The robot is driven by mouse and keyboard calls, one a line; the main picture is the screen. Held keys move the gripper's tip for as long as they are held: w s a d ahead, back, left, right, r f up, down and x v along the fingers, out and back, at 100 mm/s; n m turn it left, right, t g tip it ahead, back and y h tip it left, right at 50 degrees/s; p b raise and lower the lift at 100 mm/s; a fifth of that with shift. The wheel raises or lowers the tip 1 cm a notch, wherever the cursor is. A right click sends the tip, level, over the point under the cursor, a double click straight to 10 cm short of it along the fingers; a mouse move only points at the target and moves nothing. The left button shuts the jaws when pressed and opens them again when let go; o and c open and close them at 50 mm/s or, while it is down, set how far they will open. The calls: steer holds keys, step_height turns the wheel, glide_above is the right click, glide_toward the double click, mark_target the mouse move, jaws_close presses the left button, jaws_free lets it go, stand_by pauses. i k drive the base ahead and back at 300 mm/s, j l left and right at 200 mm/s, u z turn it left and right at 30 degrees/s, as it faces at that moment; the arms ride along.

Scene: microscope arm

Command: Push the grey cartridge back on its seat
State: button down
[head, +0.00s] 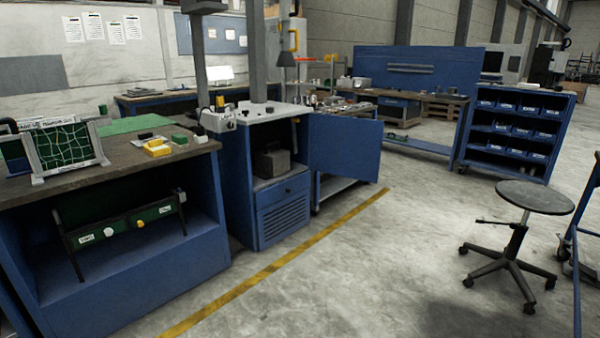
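I cannot surely pick out the grey cartridge or its seat in the head view. A dark grey boxy object (272,162) sits on the inner shelf of an open blue cabinet (244,200); I cannot tell whether it is the cartridge. My gripper is not in view.
The cabinet's blue door (345,148) stands open to the right. A workbench (120,165) with a green-panelled frame (66,148) is at left. A round stool (535,197) and blue bin rack (516,130) are at right. The floor (380,270) between is clear.

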mark_target(272, 161)
steer(key=i, duration=1.95)
steer(key=i+u, duration=0.1)
steer(key=i, duration=0.9)
steer(key=i+l, duration=0.15)
steer(key=i, duration=0.85)
steer(key=i+l, duration=0.1)
steer(key=i, duration=0.9)
steer(key=i+u, duration=0.35)
steer(key=k+l, duration=0.05)
